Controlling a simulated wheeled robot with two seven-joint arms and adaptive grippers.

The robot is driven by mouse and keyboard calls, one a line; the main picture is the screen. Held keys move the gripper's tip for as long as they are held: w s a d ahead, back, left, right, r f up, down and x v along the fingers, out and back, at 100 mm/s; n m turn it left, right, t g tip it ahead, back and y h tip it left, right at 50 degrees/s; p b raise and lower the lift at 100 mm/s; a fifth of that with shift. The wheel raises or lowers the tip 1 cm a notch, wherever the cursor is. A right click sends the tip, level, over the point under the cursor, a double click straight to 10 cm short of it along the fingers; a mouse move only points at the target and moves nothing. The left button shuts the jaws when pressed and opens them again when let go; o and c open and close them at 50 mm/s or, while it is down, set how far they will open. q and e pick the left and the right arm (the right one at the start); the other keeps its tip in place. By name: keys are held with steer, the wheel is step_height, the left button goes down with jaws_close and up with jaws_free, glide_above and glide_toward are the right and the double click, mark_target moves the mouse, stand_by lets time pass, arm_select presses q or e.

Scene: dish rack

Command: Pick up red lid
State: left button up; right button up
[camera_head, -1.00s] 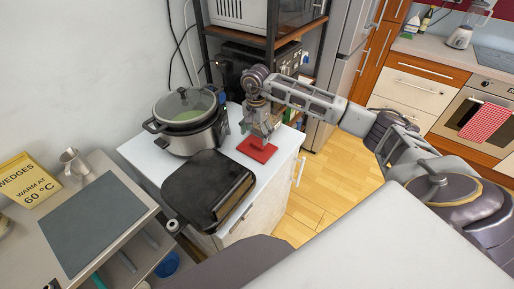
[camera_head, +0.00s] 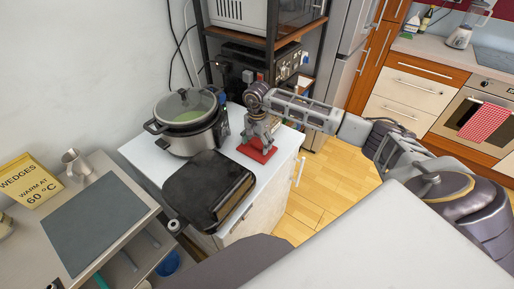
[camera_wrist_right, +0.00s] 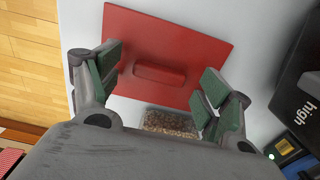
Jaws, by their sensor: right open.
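The red lid (camera_head: 258,150) lies flat near the right edge of the white cabinet top. In the right wrist view the red lid (camera_wrist_right: 160,45) is a flat rectangle with a raised bar handle (camera_wrist_right: 159,74) in its middle. My right gripper (camera_head: 262,146) points down just over the lid. In the right wrist view my right gripper (camera_wrist_right: 158,85) is open and empty, with its green-padded fingers apart on the two sides of the handle. Whether the fingertips touch the lid, I cannot tell. My left gripper is not in view.
A slow cooker (camera_head: 187,125) with a glass lid and a dark grill (camera_head: 208,188) stand left of the red lid on the white cabinet (camera_head: 142,146). In the right wrist view, a container with brown contents (camera_wrist_right: 170,122) lies beside the lid. A shelf rack (camera_head: 271,45) stands behind.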

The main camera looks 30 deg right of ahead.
steer(key=shift+f, duration=0.2)
steer(key=shift+c, duration=1)
steer(key=c, duration=0.7)
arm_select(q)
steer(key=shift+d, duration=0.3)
arm_select(e)
steer(key=shift+c, duration=0.2)
steer(key=shift+r, duration=0.1)
